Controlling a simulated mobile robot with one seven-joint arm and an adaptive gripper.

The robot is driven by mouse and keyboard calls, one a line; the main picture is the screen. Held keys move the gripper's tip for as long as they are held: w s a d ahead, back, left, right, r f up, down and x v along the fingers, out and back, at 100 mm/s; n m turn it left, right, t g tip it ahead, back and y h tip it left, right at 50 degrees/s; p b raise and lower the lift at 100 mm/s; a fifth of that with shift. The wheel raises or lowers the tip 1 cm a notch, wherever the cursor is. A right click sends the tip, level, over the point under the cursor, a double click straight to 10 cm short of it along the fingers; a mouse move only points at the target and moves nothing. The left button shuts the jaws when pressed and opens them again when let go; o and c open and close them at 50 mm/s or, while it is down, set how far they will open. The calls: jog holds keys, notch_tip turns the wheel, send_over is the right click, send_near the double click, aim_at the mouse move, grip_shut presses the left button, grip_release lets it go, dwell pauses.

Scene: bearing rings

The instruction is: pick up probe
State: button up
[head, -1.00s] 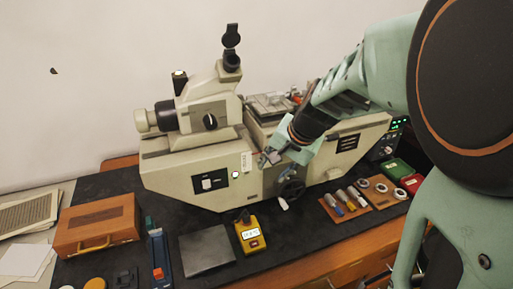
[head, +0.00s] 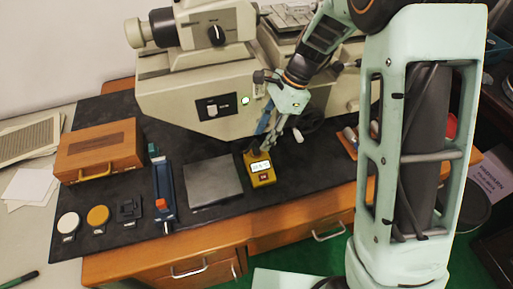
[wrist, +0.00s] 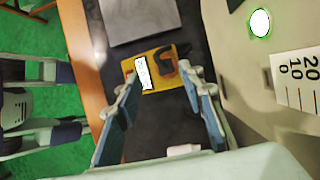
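A yellow meter (head: 262,173) with a lit display lies on the black mat below my gripper; it also shows in the wrist view (wrist: 155,82). A small dark, brownish piece (wrist: 166,66) sits at one end of the meter. It may be the probe, but I cannot tell for sure; in the head view it is small and partly hidden by my gripper. My gripper (head: 281,140) points down just above and beside the meter. In the wrist view its two blue-padded fingers (wrist: 163,92) are spread, with nothing between them, and the meter lies beyond their tips.
A large beige measuring machine (head: 190,95) stands close behind the gripper. A grey plate (head: 214,182) lies left of the meter, then a blue-and-red tool (head: 161,190) and a wooden case (head: 98,150). The table's front edge is close. Black mat (head: 195,152) is bare behind the plate.

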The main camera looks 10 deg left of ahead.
aim_at(257, 145)
jog(key=shift+w+p+x, duration=0.2)
jog(key=shift+x, duration=1.2)
jog(key=shift+w+p+x, duration=0.15)
jog(key=shift+w+x, duration=0.05)
jog(key=shift+x, duration=1.2)
jog(key=shift+a, duration=0.15)
grip_shut()
